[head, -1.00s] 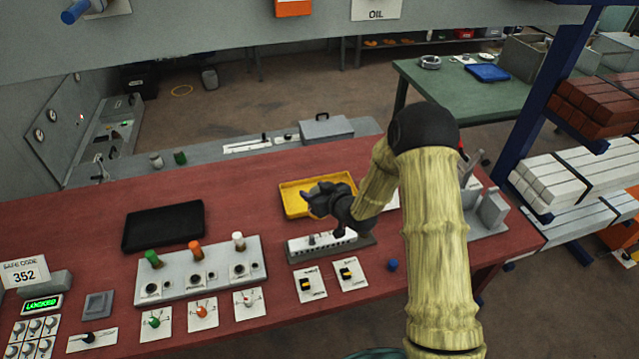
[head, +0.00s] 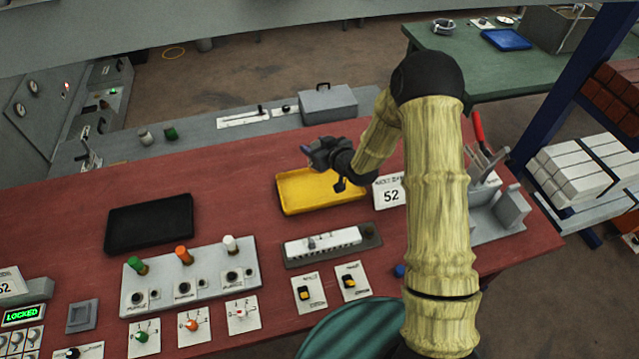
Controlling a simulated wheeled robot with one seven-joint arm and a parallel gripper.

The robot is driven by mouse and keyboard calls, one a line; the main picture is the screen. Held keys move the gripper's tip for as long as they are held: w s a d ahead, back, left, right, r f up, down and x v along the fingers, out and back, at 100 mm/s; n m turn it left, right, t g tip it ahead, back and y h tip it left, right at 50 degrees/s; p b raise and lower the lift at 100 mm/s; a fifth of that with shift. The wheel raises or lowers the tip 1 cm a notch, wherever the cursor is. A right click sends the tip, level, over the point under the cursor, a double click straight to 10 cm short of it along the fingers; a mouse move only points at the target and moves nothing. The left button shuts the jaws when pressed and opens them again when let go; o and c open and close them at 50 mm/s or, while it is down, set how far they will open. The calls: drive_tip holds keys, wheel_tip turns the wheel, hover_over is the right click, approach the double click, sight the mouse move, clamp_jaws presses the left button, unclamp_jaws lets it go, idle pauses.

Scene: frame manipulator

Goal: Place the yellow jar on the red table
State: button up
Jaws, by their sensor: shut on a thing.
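The red table (head: 60,240) is the long red-topped bench across the middle of the head view. My gripper (head: 312,153) is above the far edge of a yellow tray (head: 300,190) on that table. The gripper is small and dark here. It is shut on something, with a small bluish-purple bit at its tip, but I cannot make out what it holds. I see no yellow jar clearly; it may be hidden by the gripper.
A black tray (head: 150,224) and a grey knob panel (head: 150,290) stand left. A white-topped block (head: 322,242) lies before the yellow tray. Bare red surface lies left of the yellow tray.

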drive_tip(key=shift+s+r, duration=0.1)
drive_tip(key=p, duration=0.2)
hover_over(317, 185)
wheel_tip(317, 185, down, 6)
drive_tip(key=shift+r, duration=0.1)
idle(0.3)
drive_tip(key=shift+f+p, duration=0.55)
drive_tip(key=shift+f, duration=1.55)
drive_tip(key=shift+f, duration=0.15)
drive_tip(key=o, duration=1.1)
drive_tip(key=shift+o, duration=0.2)
